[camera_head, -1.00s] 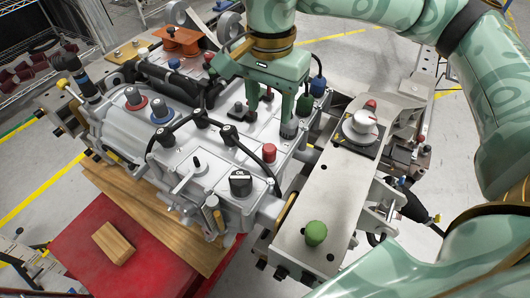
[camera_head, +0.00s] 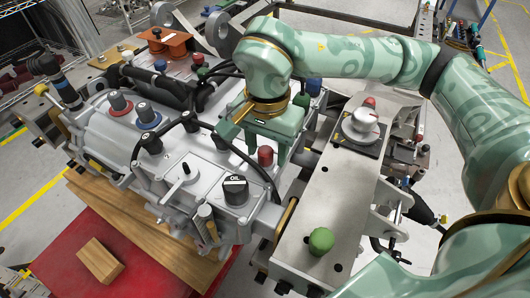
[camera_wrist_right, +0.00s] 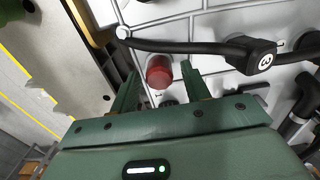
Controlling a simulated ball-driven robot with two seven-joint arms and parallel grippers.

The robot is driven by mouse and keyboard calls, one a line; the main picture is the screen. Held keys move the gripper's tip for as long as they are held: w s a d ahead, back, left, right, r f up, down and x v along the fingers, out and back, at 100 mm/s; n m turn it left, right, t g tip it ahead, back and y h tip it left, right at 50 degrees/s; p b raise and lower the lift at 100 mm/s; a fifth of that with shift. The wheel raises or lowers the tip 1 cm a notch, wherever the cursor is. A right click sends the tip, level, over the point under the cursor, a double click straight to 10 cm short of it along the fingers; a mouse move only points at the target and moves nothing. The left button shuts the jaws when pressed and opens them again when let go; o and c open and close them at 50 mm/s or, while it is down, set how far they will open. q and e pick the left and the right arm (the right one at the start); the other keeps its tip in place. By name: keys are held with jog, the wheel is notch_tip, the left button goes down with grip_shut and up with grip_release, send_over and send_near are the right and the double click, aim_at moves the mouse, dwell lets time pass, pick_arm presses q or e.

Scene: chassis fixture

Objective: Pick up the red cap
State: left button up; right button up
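The red cap (camera_head: 265,156) stands upright on the grey metal housing (camera_head: 208,178), just behind the black OIL cap (camera_head: 236,190). In the right wrist view the red cap (camera_wrist_right: 159,72) appears between the two fingers, with space on either side. My right gripper (camera_head: 257,142) is over the housing at the red cap, its fingers pointing down. The right wrist view shows the right gripper (camera_wrist_right: 159,85) open and empty. I cannot tell exactly how high the fingertips are above the cap's base. My left gripper is not in view.
Black hoses (camera_head: 250,165) arch close beside the red cap. A wooden block (camera_head: 100,260) rests on the red surface (camera_head: 150,262) at lower left.

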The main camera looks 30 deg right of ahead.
aim_at(266, 147)
grip_shut()
jog(key=shift+r, duration=0.1)
